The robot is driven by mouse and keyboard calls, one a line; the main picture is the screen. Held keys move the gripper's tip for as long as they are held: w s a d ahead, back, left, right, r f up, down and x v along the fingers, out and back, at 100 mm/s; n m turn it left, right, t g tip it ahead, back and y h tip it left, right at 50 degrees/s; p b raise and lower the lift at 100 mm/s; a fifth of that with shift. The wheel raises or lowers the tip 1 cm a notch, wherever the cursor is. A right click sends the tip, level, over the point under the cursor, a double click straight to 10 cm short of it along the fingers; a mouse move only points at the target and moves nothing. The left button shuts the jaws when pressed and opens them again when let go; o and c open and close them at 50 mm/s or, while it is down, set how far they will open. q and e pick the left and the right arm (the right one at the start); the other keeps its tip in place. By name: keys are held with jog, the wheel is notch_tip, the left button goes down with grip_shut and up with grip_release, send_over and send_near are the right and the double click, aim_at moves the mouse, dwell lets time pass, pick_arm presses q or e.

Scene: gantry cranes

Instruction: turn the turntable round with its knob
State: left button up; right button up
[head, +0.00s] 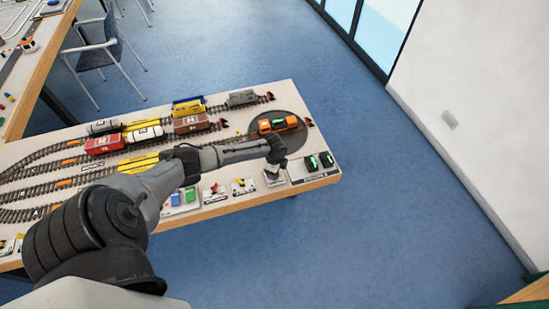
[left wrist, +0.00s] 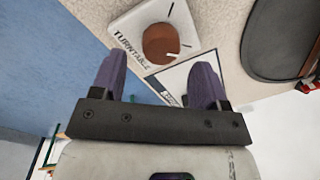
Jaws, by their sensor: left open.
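The brown round knob (left wrist: 160,43) sits on a white plate marked TURNTABLE (left wrist: 125,42) in the left wrist view, with a pale pointer line towards its lower right. My left gripper (left wrist: 158,78) is open, its two fingers apart with nothing between them; the knob lies beyond the fingertips. In the head view my left gripper (head: 274,166) is over the white knob plate (head: 275,179) and hides the knob. The dark round turntable (head: 293,142) is just behind it, bearing an orange locomotive (head: 278,125). The turntable's rim also shows in the left wrist view (left wrist: 252,65). My right gripper is not in view.
A grey tray (head: 311,167) with two dark-and-green vehicles is right of the knob plate. Tracks with several wagons (head: 105,144) fill the board leftwards. Small lever plates (head: 215,192) line the front edge. Blue floor (head: 380,220) is clear to the right.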

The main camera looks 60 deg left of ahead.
pick_arm(q)
notch_tip(320, 180, up, 11)
jog(key=p, duration=0.1)
jog(key=shift+s+d, duration=0.2)
jog(key=shift+s, duration=0.1)
dwell(0.5)
